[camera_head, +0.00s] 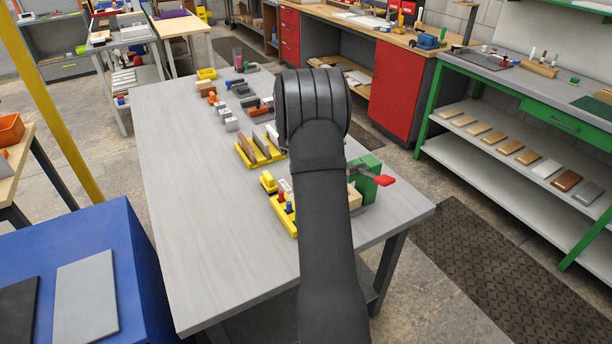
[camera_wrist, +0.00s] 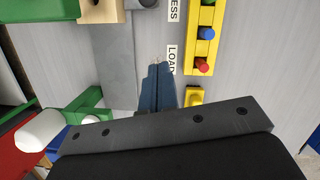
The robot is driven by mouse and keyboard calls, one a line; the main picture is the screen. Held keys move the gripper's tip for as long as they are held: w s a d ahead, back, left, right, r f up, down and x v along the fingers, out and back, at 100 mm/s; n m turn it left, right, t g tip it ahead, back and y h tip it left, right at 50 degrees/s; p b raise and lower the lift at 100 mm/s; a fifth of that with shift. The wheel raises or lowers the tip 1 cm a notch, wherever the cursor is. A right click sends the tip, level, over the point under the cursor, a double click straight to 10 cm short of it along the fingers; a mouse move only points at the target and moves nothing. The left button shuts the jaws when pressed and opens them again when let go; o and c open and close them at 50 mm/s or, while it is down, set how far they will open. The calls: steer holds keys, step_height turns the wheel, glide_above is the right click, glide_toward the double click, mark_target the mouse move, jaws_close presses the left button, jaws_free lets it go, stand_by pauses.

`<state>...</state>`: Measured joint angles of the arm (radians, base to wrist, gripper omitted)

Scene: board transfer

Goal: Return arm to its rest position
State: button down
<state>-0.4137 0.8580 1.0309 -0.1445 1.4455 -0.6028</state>
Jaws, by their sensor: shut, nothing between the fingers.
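My arm (camera_head: 320,190) reaches forward over the grey worktable (camera_head: 190,190) in the head view and hides my gripper there. In the wrist view my gripper (camera_wrist: 157,68) is shut, its two dark fingers together with nothing between them. Its tips show over the grey surface beside a white "LOAD" label (camera_wrist: 173,58). A yellow holder (camera_wrist: 203,45) with blue and red buttons or pegs lies to the right of the fingers. A green fixture (camera_head: 369,165) with a red handle (camera_head: 376,178) stands just right of my arm in the head view.
Yellow racks (camera_head: 262,158) with upright boards and several small parts stand left of my arm. The table's left side is bare. A blue bench (camera_head: 130,285) stands at lower left. A green-framed bench (camera_head: 540,105) with several boards on its shelf stands at right.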

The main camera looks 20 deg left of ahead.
steer(key=shift+a+r, duration=0.1)
steer(key=shift+r, duration=0.2)
steer(key=x, duration=1)
steer(key=shift+f, duration=0.1)
steer(key=shift+s+d, duration=0.3)
steer(key=shift+d, duration=0.3)
steer(key=shift+s+d, duration=0.35)
steer(key=shift+d, duration=0.25)
steer(key=shift+s+d, duration=0.4)
steer(key=shift+d, duration=0.25)
steer(key=shift+a, duration=0.1)
